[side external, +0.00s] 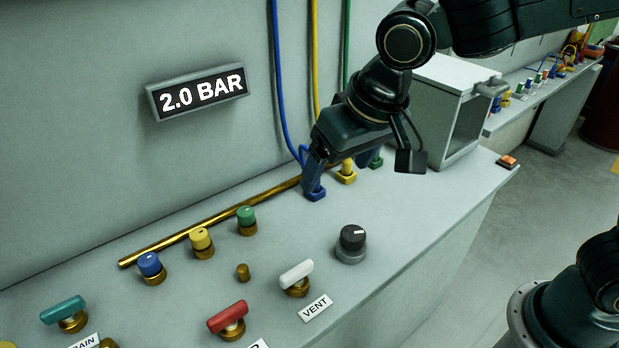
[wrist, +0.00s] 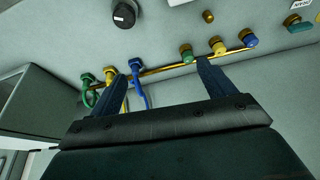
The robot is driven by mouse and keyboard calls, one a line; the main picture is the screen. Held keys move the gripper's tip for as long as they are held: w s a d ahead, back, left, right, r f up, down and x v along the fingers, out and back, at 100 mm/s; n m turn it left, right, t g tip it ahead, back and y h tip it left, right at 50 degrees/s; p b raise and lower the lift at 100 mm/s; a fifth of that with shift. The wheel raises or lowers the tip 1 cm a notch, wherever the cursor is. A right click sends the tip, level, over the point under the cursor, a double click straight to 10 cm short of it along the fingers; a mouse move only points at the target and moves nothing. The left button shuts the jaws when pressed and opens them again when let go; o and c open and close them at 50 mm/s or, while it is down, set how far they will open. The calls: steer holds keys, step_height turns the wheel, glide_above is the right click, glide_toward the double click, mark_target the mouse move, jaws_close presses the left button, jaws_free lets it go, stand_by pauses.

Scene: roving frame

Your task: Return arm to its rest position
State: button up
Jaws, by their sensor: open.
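My gripper (side external: 316,166) hangs above the back of the grey bench, near the blue hose fitting (side external: 314,192). In the wrist view its two fingers are spread wide apart with nothing between them, so my gripper (wrist: 164,72) is open and empty. In the side view the fingers overlap and one is mostly hidden. The arm is bent, reaching down from the upper right. I cannot tell from the side view whether a fingertip touches the blue fitting.
Green (side external: 246,220), yellow (side external: 202,242) and blue (side external: 150,268) knobs line the brass pipe (side external: 215,212). A black knob (side external: 351,243), white handle (side external: 297,279) and red handle (side external: 228,318) stand nearer. Blue, yellow and green hoses rise behind my gripper. A grey box (side external: 455,110) stands right.

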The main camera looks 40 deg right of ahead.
steer(key=s+d+r+t, duration=0.1)
steer(key=s+d+r, duration=0.1)
steer(key=s+d, duration=1.4)
steer(key=d, duration=0.3)
steer(key=shift+d, duration=0.3)
